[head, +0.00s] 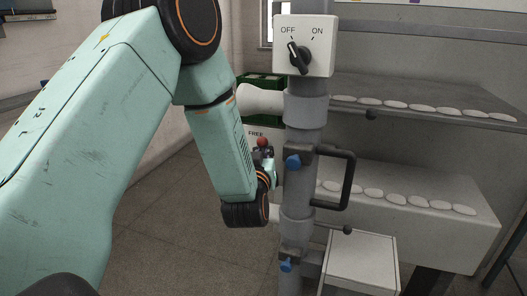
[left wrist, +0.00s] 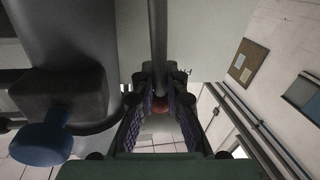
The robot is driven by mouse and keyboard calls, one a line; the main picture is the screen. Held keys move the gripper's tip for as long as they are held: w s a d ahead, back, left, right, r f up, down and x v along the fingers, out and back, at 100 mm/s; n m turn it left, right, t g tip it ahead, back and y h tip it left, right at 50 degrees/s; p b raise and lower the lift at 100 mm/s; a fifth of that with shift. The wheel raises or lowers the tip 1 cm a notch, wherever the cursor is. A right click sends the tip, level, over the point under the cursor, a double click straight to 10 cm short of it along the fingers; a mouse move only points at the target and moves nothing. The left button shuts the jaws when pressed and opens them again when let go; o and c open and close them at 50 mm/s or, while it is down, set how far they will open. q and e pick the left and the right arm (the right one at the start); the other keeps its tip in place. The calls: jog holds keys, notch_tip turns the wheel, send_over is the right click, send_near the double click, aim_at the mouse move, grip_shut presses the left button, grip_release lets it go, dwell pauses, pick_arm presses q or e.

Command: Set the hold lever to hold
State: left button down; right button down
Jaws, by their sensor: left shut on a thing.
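The hold lever's red knob (head: 263,142) shows in the head view beside the grey post, just below a label reading FREE (head: 256,133). My left gripper (head: 266,160) is at the lever, left of the post, mostly hidden behind my own arm link. In the left wrist view a dark lever rod (left wrist: 158,45) runs down between the two fingers (left wrist: 160,88), with the red knob (left wrist: 161,108) between the pads. The gripper is shut on the lever. The label for hold is not visible. My right gripper is not in view.
The grey post (head: 296,200) carries blue knobs (head: 292,162) and a black handle (head: 348,180) close to the gripper. An OFF/ON switch box (head: 318,62) sits on top, its pointer toward OFF. Shelves with pale discs (head: 397,105) stand behind right. A white box (head: 360,262) is below.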

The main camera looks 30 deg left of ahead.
pick_arm(q)
jog(key=shift+w+r, duration=0.1)
jog(key=shift+r, duration=0.05)
jog(key=shift+a, duration=0.1)
jog(key=a+n, duration=0.2)
jog(key=n, duration=0.1)
jog(key=a+f+n, duration=0.1)
jog(key=shift+s+a+g+h, duration=0.1)
jog(key=shift+s+g+h, duration=0.2)
jog(key=shift+s, duration=0.1)
jog(key=s+a+f+n+h+b, duration=0.1)
jog(key=a+f+n+h+b, duration=0.2)
jog(key=f+n+b, duration=0.4)
jog(key=shift+a+f+n+g, duration=0.3)
jog(key=shift+a+f+n, duration=0.35)
jog(key=shift+n, duration=1.15)
jog(key=shift+s, duration=0.1)
